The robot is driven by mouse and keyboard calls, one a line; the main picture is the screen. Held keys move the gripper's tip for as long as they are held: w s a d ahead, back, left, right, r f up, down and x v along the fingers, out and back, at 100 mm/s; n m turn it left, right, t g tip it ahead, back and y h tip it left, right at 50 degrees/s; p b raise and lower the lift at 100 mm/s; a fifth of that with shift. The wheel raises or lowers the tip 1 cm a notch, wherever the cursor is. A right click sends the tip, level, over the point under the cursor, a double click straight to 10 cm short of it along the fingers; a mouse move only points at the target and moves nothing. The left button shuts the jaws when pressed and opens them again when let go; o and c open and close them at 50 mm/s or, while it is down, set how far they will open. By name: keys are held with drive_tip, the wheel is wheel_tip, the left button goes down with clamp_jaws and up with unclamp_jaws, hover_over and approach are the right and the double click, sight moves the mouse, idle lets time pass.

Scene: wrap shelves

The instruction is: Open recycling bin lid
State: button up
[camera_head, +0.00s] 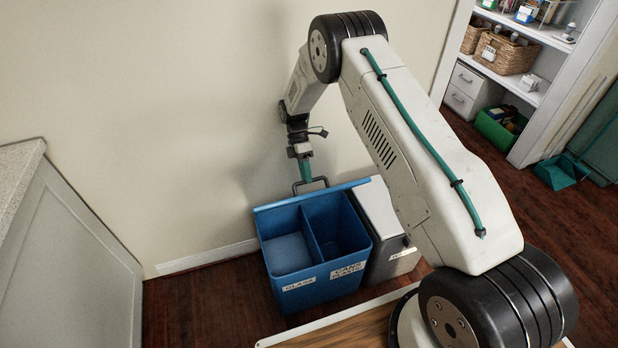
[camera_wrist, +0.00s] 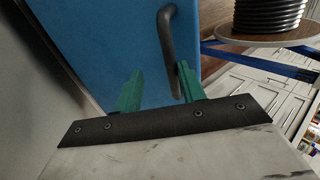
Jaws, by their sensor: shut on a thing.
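The blue recycling bin (camera_head: 318,292) stands on the floor against the wall, with labels on its front and two compartments showing from above. Its lid (camera_head: 340,188) is raised at the back, seen nearly edge-on, and fills much of the wrist view as a blue panel (camera_wrist: 100,40). A dark bar handle (camera_head: 297,187) is on the lid; it also shows in the wrist view (camera_wrist: 168,40). My gripper (camera_head: 305,172), with green fingers, is shut on the handle. In the wrist view the fingers (camera_wrist: 158,82) lie either side of the handle's lower part, which is partly hidden.
A grey bin (camera_head: 388,235) stands close to the right of the blue bin. A pale cabinet (camera_head: 70,270) is at the left. Shelves with baskets (camera_head: 505,52) and a teal dustpan (camera_head: 560,172) are at the right. Wood floor between cabinet and bin is clear.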

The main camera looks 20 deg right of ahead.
drive_tip(key=s+r, duration=0.2)
drive_tip(key=s, duration=0.6)
drive_tip(key=s+r, duration=0.2)
drive_tip(key=s, duration=0.6)
drive_tip(key=shift+r, duration=0.4)
